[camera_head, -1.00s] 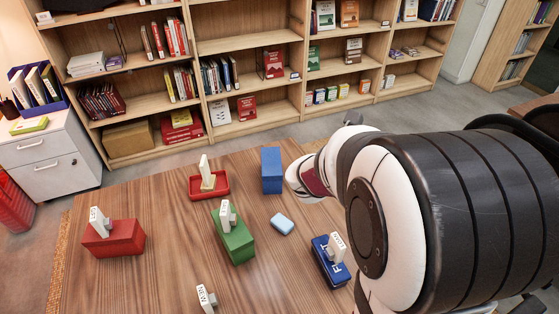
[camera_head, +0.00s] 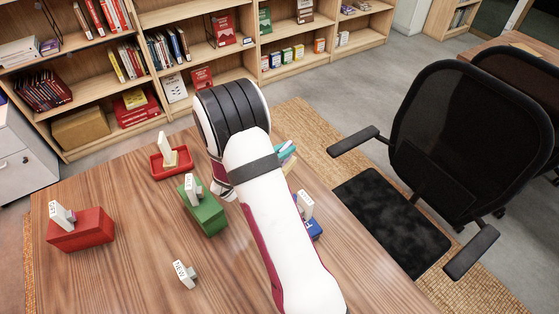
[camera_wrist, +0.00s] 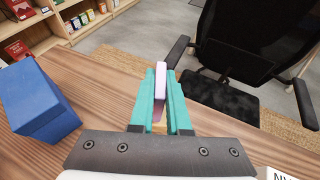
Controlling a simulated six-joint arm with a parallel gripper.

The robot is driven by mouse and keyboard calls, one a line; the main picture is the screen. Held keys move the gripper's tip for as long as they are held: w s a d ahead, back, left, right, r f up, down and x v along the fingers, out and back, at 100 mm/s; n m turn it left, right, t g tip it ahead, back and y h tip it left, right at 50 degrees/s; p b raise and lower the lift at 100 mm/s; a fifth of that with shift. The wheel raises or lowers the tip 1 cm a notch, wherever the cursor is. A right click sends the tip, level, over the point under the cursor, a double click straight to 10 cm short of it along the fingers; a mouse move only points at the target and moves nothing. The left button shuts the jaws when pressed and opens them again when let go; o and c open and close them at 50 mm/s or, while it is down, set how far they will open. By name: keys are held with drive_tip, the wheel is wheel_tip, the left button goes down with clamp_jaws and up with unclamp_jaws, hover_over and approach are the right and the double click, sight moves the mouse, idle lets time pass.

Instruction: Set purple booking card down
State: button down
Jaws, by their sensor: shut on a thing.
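The purple booking card (camera_wrist: 161,80) is pale pinkish purple. In the wrist view it stands upright between the teal fingers of my gripper (camera_wrist: 160,97), which is shut on it. In the head view the teal fingertips of my gripper (camera_head: 286,151) show just right of my arm, near the table's far right edge. The card cannot be made out there. Whether its lower end touches the table is hidden by the fingers.
On the table (camera_head: 130,265) are a red box (camera_head: 82,230), a green box (camera_head: 206,214), a red tray (camera_head: 170,165), a NEW sign (camera_head: 184,274) and a partly hidden blue box (camera_head: 314,229). Another blue box (camera_wrist: 40,105) stands left of my gripper. A black chair (camera_head: 475,140) is beyond the edge.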

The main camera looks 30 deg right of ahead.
drive_tip(key=f, duration=0.1)
drive_tip(key=w+f, duration=0.1)
drive_tip(key=f, duration=0.3)
drive_tip(key=shift+w+a, duration=0.15)
drive_tip(key=shift+a, duration=0.25)
drive_tip(key=shift+f, duration=0.1)
drive_tip(key=c, duration=0.9)
unclamp_jaws()
